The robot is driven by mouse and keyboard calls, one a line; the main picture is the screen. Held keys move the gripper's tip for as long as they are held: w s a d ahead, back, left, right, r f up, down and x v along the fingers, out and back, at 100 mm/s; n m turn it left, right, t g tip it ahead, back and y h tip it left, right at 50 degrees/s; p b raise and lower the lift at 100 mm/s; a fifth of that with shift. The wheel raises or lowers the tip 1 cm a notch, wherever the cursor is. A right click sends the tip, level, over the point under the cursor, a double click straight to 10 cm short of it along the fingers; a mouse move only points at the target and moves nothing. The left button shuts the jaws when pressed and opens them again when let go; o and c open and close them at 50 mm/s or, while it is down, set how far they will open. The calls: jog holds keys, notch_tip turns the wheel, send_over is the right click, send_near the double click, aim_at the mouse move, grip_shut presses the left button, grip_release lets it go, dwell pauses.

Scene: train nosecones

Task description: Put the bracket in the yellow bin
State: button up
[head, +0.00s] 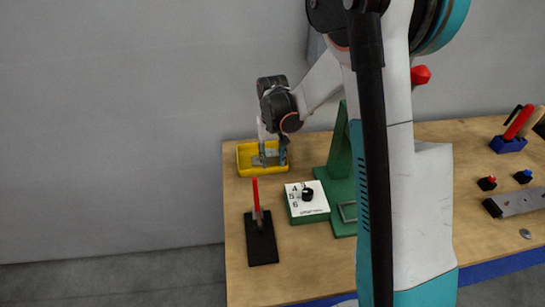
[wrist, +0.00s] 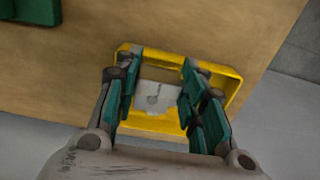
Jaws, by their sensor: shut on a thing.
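The yellow bin (head: 245,170) stands at the far left corner of the wooden table. It also shows in the wrist view (wrist: 226,73), with its rim around the fingers. The bracket (wrist: 158,97) is a light grey piece with a notch, between the teal finger pads in the wrist view. My gripper (wrist: 159,78) is shut on it, pointing down over the bin. In the head view my gripper (head: 272,153) is at the bin, and the fingers partly hide the bracket. I cannot tell whether the bracket touches the bin floor.
A black base with a red-handled upright (head: 262,240) and a green box with a numbered white top and black knob (head: 308,202) stand in front of the bin. A green stand (head: 340,165) is to the right. Tools and a metal plate (head: 518,201) lie far right.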

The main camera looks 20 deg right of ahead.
aim_at(273, 156)
jog(key=shift+f, duration=0.1)
jog(key=o, duration=1.2)
jog(key=shift+c, duration=0.2)
notch_tip(273, 156, up, 12)
jog(key=p, duration=0.3)
jog(key=s+a+r+n+t+b, duration=0.1)
jog(key=s+r+t+b, duration=0.1)
jog(key=s+r, duration=0.3)
jog(key=s+a+r+t+b, duration=0.1)
jog(key=s+r+t, duration=0.15)
jog(key=s, duration=0.45)
jog(key=s+f+n+t+b, duration=0.1)
jog(key=s+t+b, duration=0.1)
jog(key=s, duration=0.9)
jog(key=shift+s+a+f+t, duration=0.25)
jog(key=shift+s+a+t, duration=0.1)
jog(key=shift+s, duration=0.05)
